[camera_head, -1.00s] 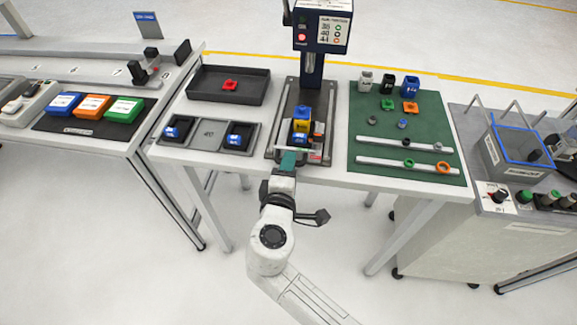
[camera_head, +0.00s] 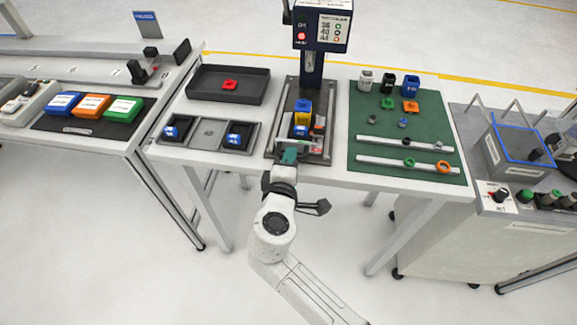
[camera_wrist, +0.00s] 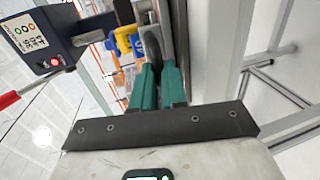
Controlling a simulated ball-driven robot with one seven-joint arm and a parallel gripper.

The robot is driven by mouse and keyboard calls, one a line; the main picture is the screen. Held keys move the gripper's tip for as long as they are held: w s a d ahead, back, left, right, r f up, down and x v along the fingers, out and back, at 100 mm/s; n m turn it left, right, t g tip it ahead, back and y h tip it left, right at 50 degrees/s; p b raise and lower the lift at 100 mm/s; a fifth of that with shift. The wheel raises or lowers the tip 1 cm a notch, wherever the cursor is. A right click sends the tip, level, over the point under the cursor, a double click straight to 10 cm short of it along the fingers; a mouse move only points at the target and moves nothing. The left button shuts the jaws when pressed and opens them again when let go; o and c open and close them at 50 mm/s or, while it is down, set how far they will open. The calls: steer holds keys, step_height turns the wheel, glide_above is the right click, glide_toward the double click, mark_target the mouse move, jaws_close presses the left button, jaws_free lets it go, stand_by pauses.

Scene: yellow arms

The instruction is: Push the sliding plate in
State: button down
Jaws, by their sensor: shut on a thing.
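The sliding plate (camera_head: 303,144) lies on the dark base of the press station at the middle of the table. It carries a yellow and blue part (camera_head: 303,119), which also shows in the wrist view (camera_wrist: 125,43). My gripper (camera_head: 290,154) is at the plate's near edge, its green fingers close together. In the wrist view the fingers (camera_wrist: 155,72) are shut on a dark rounded piece (camera_wrist: 152,45), seemingly the plate's handle. The fingers hide much of it.
The press head (camera_head: 322,25) with a display stands above the station on a dark column. A grey tray (camera_head: 209,133) with blue parts is to the left, a dark tray (camera_head: 210,98) behind it. A green mat (camera_head: 425,125) with small parts lies to the right.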

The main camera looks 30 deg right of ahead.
mark_target(293, 143)
steer(key=x, duration=0.3)
steer(key=r+b+x, duration=0.1)
steer(key=x, duration=0.2)
steer(key=shift+w+d+r, duration=0.1)
steer(key=shift+w+d, duration=0.1)
steer(key=shift+w, duration=0.05)
steer(key=c, duration=1.2)
jaws_free()
steer(key=shift+o, duration=0.2)
steer(key=v, duration=1.1)
steer(key=shift+b, duration=0.35)
